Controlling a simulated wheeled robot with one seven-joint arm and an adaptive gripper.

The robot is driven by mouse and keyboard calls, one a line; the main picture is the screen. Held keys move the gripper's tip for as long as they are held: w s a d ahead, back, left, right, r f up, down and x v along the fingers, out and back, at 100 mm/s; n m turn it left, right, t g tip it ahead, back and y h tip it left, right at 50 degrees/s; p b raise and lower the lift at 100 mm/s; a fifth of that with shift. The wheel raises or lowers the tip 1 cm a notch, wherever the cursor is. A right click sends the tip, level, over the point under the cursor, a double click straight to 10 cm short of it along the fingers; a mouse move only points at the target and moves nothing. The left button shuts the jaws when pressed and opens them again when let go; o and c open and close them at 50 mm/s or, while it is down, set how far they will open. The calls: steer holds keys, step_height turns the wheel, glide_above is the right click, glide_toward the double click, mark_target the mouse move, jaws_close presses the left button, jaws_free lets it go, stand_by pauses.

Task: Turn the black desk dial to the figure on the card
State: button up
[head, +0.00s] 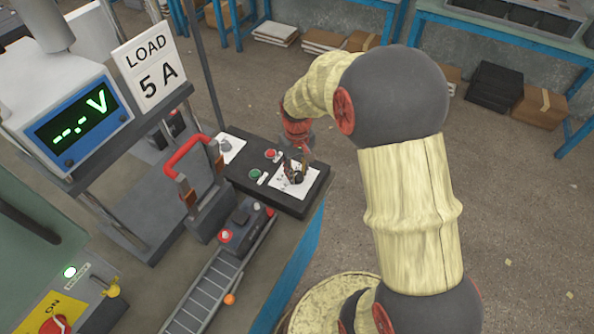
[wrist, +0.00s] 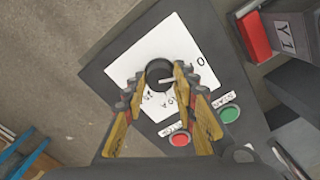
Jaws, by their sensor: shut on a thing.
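The black dial (wrist: 158,72) sits on a white scale plate (wrist: 180,40) on the dark desk box (wrist: 100,62). Its white pointer line points right in the wrist view, below the 0 mark; I cannot tell its exact reading. Other scale figures are partly hidden by the fingers. My gripper (wrist: 165,83) is shut on the dial, a finger on each side. In the head view my gripper (head: 294,168) reaches down over the scale plate (head: 285,188) and mostly covers the dial. The card (head: 147,72) reads LOAD 5 A.
A green button (wrist: 229,113) and a red button (wrist: 180,138) sit close beside the plate. A display (head: 75,115) shows dashes and V. A red-handled fixture (head: 185,155) and a roller track (head: 205,290) stand left of the desk box.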

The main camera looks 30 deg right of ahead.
mark_target(297, 174)
steer(key=m+p, duration=0.3)
steer(key=shift+r+m+p, duration=0.15)
steer(key=shift+m+p, duration=0.15)
steer(key=m+p, duration=0.3)
steer(key=m, duration=0.1)
steer(key=shift+m, duration=0.4)
stand_by(0.4)
steer(key=o, duration=1.1)
steer(key=shift+o, duration=0.2)
step_height(297, 174, up, 12)
steer(key=shift+f, duration=0.2)
